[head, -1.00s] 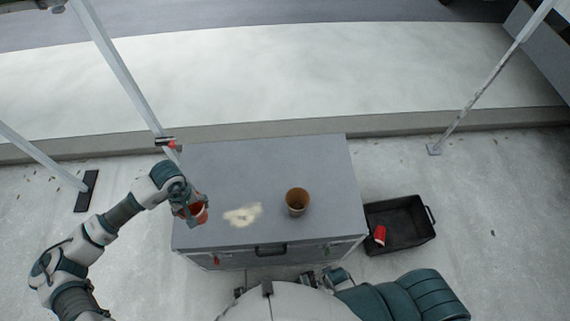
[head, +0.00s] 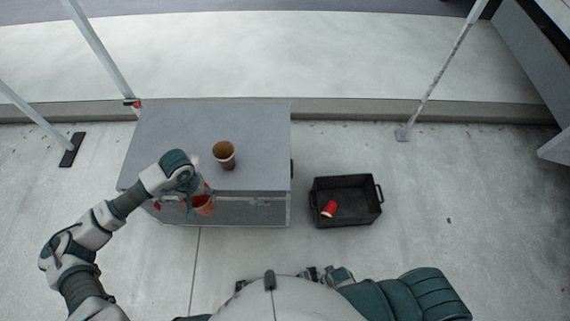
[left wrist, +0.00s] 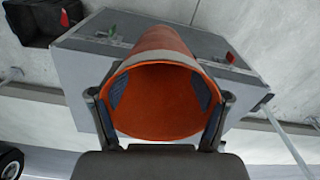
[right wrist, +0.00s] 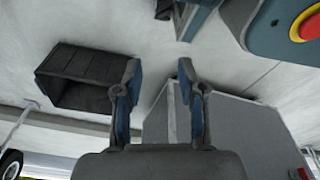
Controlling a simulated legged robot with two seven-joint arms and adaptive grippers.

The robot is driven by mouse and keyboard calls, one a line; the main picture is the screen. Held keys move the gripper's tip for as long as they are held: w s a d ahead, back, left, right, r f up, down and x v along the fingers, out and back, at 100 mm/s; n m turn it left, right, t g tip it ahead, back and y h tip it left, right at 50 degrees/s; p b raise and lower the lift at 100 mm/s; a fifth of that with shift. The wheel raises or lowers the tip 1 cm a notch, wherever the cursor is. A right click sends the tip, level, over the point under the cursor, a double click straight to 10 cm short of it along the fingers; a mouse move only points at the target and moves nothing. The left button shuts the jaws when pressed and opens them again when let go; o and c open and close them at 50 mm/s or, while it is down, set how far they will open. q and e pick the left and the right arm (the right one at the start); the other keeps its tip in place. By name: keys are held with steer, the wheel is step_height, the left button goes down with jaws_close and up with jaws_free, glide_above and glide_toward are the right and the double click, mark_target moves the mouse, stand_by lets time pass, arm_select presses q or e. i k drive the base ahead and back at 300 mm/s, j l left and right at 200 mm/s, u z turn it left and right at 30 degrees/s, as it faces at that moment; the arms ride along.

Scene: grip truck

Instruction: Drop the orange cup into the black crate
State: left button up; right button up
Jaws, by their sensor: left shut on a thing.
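My left gripper (head: 196,192) is shut on an orange cup (head: 204,206), held near the front edge of the grey box. In the left wrist view the orange cup (left wrist: 158,95) sits between both finger pads, its open mouth facing the camera. The black crate (head: 352,219) stands on the floor right of the box, apart from the held cup. A red cup (head: 329,209) lies tipped inside it. My right gripper (right wrist: 158,90) is open and empty in the right wrist view, with the black crate (right wrist: 88,76) beyond it to the left.
The grey box (head: 235,122) carries an upright brown cup (head: 225,156). Pale poles stand behind the box at left and behind the crate at right (head: 440,75). The floor between box and crate is clear, as is the floor right of the crate.

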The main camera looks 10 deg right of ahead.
mark_target(355, 204)
steer(key=l, duration=0.65)
steer(key=k+l+u, duration=0.1)
steer(key=l, duration=1.15)
steer(key=k+l, duration=0.15)
steer(key=l, duration=0.5)
steer(key=i+l, duration=0.15)
steer(key=l, duration=0.15)
steer(key=i+l+u, duration=0.1)
steer(key=l, duration=0.25)
steer(key=i+l, duration=0.4)
steer(key=l, duration=0.25)
steer(key=u, duration=0.05)
